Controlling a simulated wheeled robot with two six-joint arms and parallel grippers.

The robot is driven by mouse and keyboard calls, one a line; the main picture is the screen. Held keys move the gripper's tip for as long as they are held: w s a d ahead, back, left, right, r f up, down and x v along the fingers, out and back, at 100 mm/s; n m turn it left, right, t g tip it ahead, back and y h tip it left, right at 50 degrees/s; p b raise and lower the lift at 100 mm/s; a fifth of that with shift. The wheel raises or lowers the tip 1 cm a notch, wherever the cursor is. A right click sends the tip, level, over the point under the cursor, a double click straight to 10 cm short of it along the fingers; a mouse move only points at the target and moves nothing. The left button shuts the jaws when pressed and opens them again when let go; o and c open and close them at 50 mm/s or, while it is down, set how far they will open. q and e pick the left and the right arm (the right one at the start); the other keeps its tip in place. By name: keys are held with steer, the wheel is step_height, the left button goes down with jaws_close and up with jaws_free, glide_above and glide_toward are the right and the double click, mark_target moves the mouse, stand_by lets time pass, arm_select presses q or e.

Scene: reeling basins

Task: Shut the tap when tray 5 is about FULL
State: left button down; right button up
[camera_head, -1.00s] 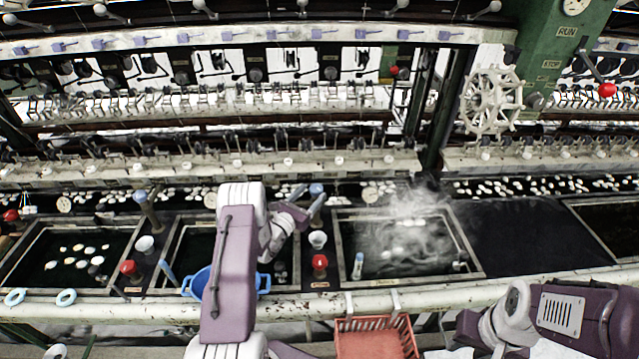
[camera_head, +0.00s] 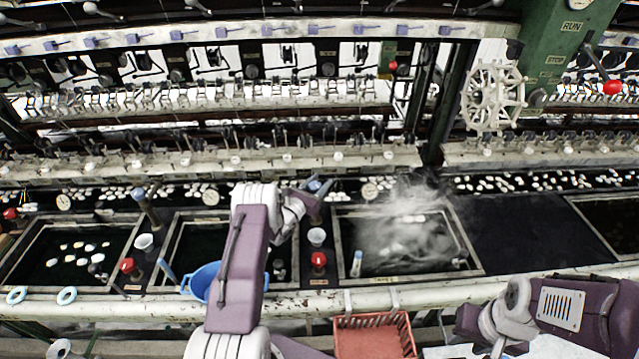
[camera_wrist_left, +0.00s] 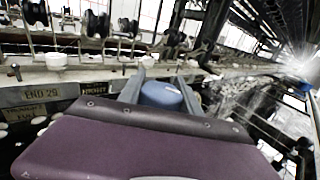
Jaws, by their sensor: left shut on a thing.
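A blue tap knob (camera_wrist_left: 161,95) sits between the two fingers of my left gripper (camera_wrist_left: 160,92) in the left wrist view, and the gripper is shut on it. In the head view the left gripper (camera_head: 314,190) is at this tap, at the back left corner of the steaming tray. That tray (camera_head: 470,243), which I take for tray 5, holds dark water, with a few pale cocoons under the steam. Its front label is too small to read surely, and steam hides part of the water level. My right arm is at lower right; its fingertips are not visible.
A second blue-topped tap (camera_head: 139,194) stands between the left trays. A blue basin (camera_head: 203,280) is partly behind my left arm. Red knobs (camera_head: 318,259) and white cups stand between trays. A red basket (camera_head: 374,337) hangs on the front rail (camera_head: 300,300).

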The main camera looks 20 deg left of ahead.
arm_select(q)
steer(key=shift+s+d+m+g+h+b, duration=0.25)
steer(key=shift+m+g+h+b, duration=1.25)
steer(key=shift+b, duration=1.4)
steer(key=shift+s+d+m+g+h+b, duration=0.1)
steer(key=shift+d+m+g+h+b, duration=0.35)
steer(key=shift+m+h+b, duration=1.4)
steer(key=shift+s+d+m+g+h+b, duration=0.2)
steer(key=shift+m+g+h+b, duration=0.9)
steer(key=shift+b, duration=2.9)
steer(key=shift+n+h, duration=0.45)
steer(key=shift+h, duration=0.4)
steer(key=c, duration=0.8)
jaws_free()
steer(key=shift+c, duration=0.2)
steer(key=shift+a, duration=0.15)
steer(key=v, duration=0.9)
steer(key=shift+b, duration=0.45)
